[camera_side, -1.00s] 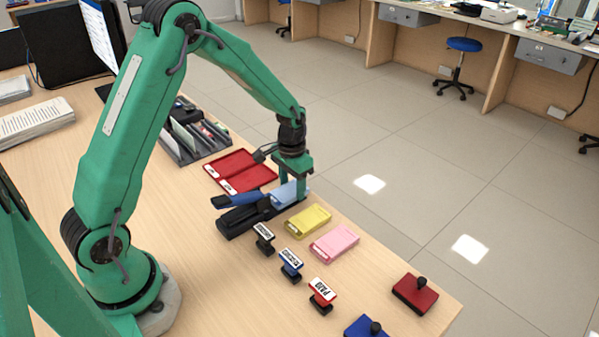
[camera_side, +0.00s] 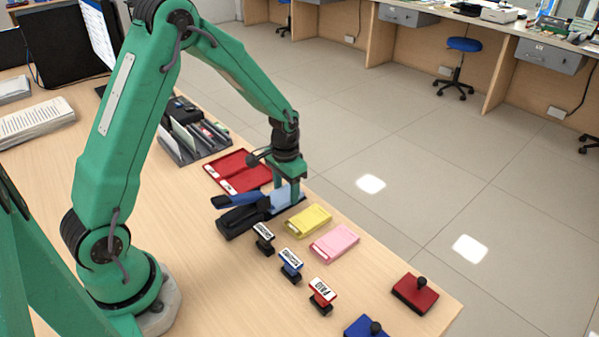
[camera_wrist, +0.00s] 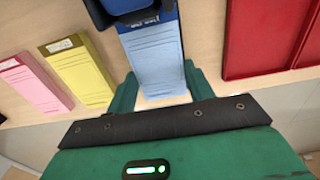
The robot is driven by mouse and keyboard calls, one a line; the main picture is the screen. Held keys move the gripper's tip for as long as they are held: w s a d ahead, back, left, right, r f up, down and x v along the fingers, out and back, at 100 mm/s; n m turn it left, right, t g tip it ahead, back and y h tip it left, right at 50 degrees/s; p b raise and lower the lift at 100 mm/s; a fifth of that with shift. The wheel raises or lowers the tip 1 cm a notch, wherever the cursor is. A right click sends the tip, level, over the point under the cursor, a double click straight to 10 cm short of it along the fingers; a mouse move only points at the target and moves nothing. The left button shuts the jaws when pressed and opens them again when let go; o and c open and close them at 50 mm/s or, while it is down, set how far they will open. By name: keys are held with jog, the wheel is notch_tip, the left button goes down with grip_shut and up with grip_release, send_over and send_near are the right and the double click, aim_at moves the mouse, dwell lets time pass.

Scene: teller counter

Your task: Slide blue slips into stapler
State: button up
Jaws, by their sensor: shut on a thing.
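The blue slips (camera_side: 281,197) lie flat as a stack at the right end of the stapler (camera_side: 239,219). The stapler is black with a blue top arm, which looks raised. In the wrist view the slips (camera_wrist: 155,64) run from between my fingers up to the stapler's dark mouth (camera_wrist: 125,8), and their far end reaches its edge or just under it. How deep they sit is hidden. My gripper (camera_side: 288,192) is shut on the near end of the slips, one green finger on each side, also in the wrist view (camera_wrist: 160,82).
Yellow slips (camera_side: 308,220) and pink slips (camera_side: 335,243) lie right of the stapler. Several stamps stand in front, including a PAID stamp (camera_side: 321,295). An open red folder (camera_side: 239,171) lies behind, near a dark organizer (camera_side: 194,138). The counter edge is close beyond the gripper.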

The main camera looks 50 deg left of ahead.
jog(key=shift+s, duration=1)
dwell(0.7)
jog(key=o, duration=1.1)
jog(key=shift+r, duration=0.1)
jog(key=shift+r, duration=3.4)
